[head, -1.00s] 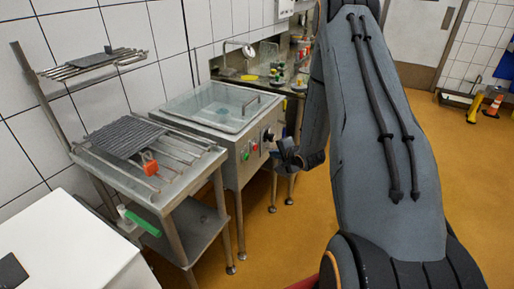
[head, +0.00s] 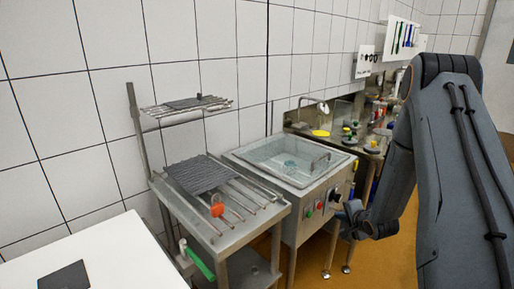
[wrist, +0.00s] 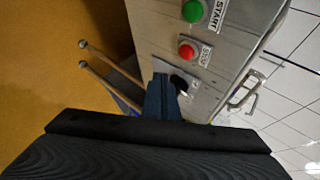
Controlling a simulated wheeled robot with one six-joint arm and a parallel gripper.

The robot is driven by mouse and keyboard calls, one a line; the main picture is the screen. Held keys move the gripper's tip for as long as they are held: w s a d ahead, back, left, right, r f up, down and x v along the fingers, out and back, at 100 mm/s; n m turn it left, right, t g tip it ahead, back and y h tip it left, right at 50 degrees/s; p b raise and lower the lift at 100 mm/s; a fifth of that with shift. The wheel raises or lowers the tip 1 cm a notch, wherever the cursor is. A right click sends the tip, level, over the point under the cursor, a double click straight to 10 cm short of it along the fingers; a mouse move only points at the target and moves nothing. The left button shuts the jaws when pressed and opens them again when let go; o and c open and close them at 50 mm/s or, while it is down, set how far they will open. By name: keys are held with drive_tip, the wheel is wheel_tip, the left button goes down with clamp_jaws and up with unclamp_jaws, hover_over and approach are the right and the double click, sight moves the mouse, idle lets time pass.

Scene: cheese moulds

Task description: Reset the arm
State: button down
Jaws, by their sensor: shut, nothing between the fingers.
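My gripper (head: 356,213) shows in the head view at the end of my folded arm, in front of the steel machine's front panel. In the wrist view its dark fingers (wrist: 163,98) are together, with nothing seen between them. Behind the fingers is the machine's panel (wrist: 221,60) with a green START button (wrist: 193,11), a red STOP button (wrist: 187,50) and a black knob (wrist: 179,83). I cannot tell whether the fingers touch the panel. My arm fills the right side of the head view.
A steel vat (head: 296,160) with a clear lid stands by the wall. A white surface (head: 112,262) lies at lower left. Orange floor (wrist: 45,60) shows clear.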

drive_tip(key=s+a+r+n+g, duration=0.3)
drive_tip(key=s+a+r+n, duration=0.2)
drive_tip(key=s, duration=0.5)
drive_tip(key=s+a+r+n+g, duration=0.3)
drive_tip(key=s+a+r+n, duration=0.2)
drive_tip(key=s+a, duration=0.3)
drive_tip(key=s+a+r+n+g, duration=0.3)
drive_tip(key=s+a+r+n, duration=0.2)
drive_tip(key=s, duration=0.7)
wheel_tip(320, 180, up, 3)
drive_tip(key=shift+s+a+f+g+h, duration=0.15)
drive_tip(key=shift+s+a+g+h, duration=0.2)
drive_tip(key=shift+a, duration=0.75)
drive_tip(key=shift+w, duration=0.15)
